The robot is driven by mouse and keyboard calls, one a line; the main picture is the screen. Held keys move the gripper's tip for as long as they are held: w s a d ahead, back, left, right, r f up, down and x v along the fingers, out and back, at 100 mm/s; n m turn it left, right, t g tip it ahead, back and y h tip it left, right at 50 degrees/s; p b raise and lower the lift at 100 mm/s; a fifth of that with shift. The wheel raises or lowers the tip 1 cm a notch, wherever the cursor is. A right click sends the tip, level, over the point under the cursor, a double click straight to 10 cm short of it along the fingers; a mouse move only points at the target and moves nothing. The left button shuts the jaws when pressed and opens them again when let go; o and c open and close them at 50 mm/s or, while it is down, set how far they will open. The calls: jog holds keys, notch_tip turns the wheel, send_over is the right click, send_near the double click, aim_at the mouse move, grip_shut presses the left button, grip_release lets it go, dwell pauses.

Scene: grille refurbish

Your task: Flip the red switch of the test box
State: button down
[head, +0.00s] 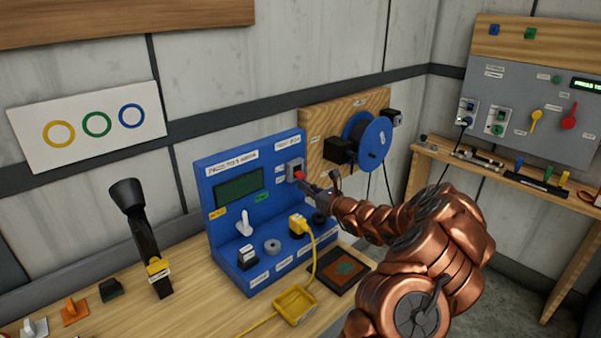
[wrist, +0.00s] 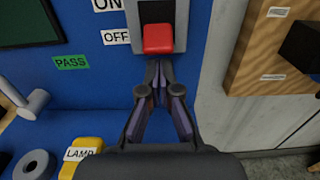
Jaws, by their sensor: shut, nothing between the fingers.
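The blue test box (head: 215,213) stands on the wooden bench against the wall. Its red switch (head: 299,174) sits in a grey plate at the upper right of the panel. In the wrist view the red switch (wrist: 158,39) is beside the ON and OFF labels, its red face level with the OFF label. My gripper (head: 309,187) is at the panel, just below the switch. In the wrist view my gripper (wrist: 158,66) is shut and empty, its fingertips close under the red switch. I cannot tell whether they touch it.
A black lamp (head: 140,225) stands left. A wooden board with a blue reel (head: 367,143) hangs right of the box. A white lever (head: 244,222) sticks out from the box.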

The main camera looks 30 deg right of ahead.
jog(key=shift+r, duration=0.45)
dwell(0.3)
jog(key=shift+s+d+r+p, duration=0.1)
jog(key=shift+s+r+p, duration=0.15)
jog(key=shift+r, duration=0.3)
jog(key=shift+s+r+p, duration=0.15)
jog(key=shift+r+p, duration=0.15)
jog(key=shift+r, duration=0.25)
dwell(1.1)
jog(key=shift+f+b, duration=0.3)
jog(key=shift+f, duration=0.1)
jog(key=shift+s, duration=0.1)
dwell(0.4)
send_near(303, 177)
jog(key=shift+s+d+f, duration=0.15)
jog(key=shift+s+f, duration=0.25)
jog(key=shift+s, duration=0.35)
dwell(0.5)
